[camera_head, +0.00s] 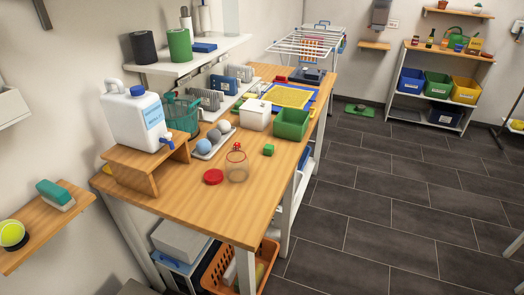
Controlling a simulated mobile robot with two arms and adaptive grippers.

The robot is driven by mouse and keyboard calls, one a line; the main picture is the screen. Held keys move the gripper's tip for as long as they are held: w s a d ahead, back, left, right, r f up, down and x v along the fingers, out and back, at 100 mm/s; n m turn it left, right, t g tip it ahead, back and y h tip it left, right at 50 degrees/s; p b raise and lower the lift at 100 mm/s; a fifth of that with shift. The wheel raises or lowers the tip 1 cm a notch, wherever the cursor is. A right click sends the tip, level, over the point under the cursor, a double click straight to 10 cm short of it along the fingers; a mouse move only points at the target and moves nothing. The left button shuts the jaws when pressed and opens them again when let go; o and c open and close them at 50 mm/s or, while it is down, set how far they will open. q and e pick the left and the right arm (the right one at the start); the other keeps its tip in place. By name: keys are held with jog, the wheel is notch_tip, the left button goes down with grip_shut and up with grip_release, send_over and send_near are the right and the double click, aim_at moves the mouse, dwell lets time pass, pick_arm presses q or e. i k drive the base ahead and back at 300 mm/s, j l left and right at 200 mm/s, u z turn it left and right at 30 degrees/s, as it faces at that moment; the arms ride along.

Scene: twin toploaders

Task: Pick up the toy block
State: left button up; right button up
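A small green cube, which looks like the toy block (268,150), lies on the wooden table (215,212) near its right edge. It is in front of a green bin (292,123) and to the right of a clear jar (237,168). Nothing covers it. Neither of my grippers shows in the head view.
A red lid (213,177) lies left of the jar. A tray with several balls (203,146), a white box (255,114) and a white jug (136,117) on a wooden stand are nearby. The table's front is bare. Open floor (400,195) lies to the right.

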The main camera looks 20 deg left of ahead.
aim_at(269, 150)
jog(key=i+l+u, duration=0.15)
jog(key=u, duration=0.25)
jog(key=i+l+u, duration=0.15)
jog(key=u, duration=0.25)
jog(key=l+u, duration=0.4)
jog(key=i+j, duration=0.05)
